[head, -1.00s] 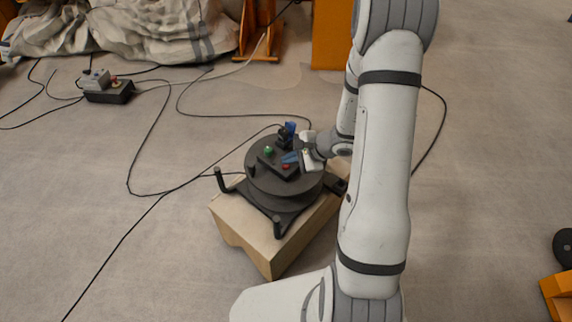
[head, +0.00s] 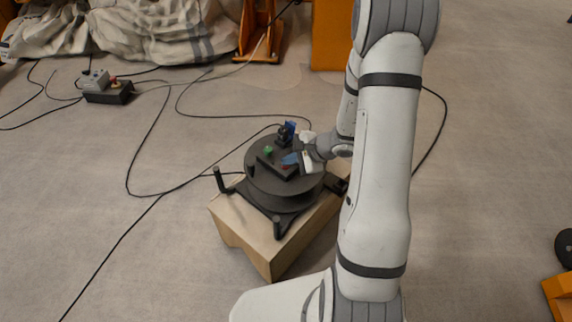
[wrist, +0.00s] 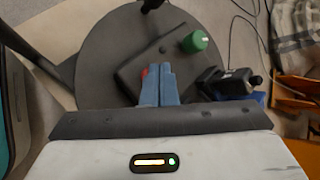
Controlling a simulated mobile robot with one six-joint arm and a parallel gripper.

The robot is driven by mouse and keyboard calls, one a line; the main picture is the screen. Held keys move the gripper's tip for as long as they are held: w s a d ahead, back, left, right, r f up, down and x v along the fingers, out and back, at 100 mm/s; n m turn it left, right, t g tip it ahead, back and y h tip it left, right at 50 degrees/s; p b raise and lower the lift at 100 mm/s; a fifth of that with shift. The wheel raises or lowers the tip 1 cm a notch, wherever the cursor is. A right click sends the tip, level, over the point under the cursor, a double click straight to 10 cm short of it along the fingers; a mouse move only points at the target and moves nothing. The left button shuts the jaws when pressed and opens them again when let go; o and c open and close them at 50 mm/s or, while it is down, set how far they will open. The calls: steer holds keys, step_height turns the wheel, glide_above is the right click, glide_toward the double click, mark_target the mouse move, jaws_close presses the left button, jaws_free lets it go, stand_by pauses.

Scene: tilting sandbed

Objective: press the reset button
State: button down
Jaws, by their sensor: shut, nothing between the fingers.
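A dark control box (head: 275,168) lies on a round black turntable (head: 262,186). It carries a green button (head: 268,150) and a red button, which the wrist view shows as a red sliver (wrist: 145,72) beside my fingertips. The green button (wrist: 194,41) is larger and clear of my gripper. No label tells which button is the reset. My gripper (wrist: 157,72) is shut and empty, its blue fingers together over the near edge of the box, at the red button. They hide most of it, and I cannot tell whether they touch it. In the head view my gripper (head: 286,160) reaches in from the right.
A black device with a blue part (head: 287,132) stands at the turntable's back edge. The turntable's black frame has upright posts (head: 219,180) and rests on a wooden block (head: 240,235). Cables cross the floor. A separate control box (head: 108,92) lies at the far left.

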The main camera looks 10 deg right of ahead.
mark_target(289, 167)
steer(key=shift+r, duration=0.1)
stand_by(0.3)
steer(key=shift+r+p, duration=0.5)
steer(key=shift+r, duration=0.3)
steer(key=shift+r+p, duration=1.55)
steer(key=shift+r, duration=0.95)
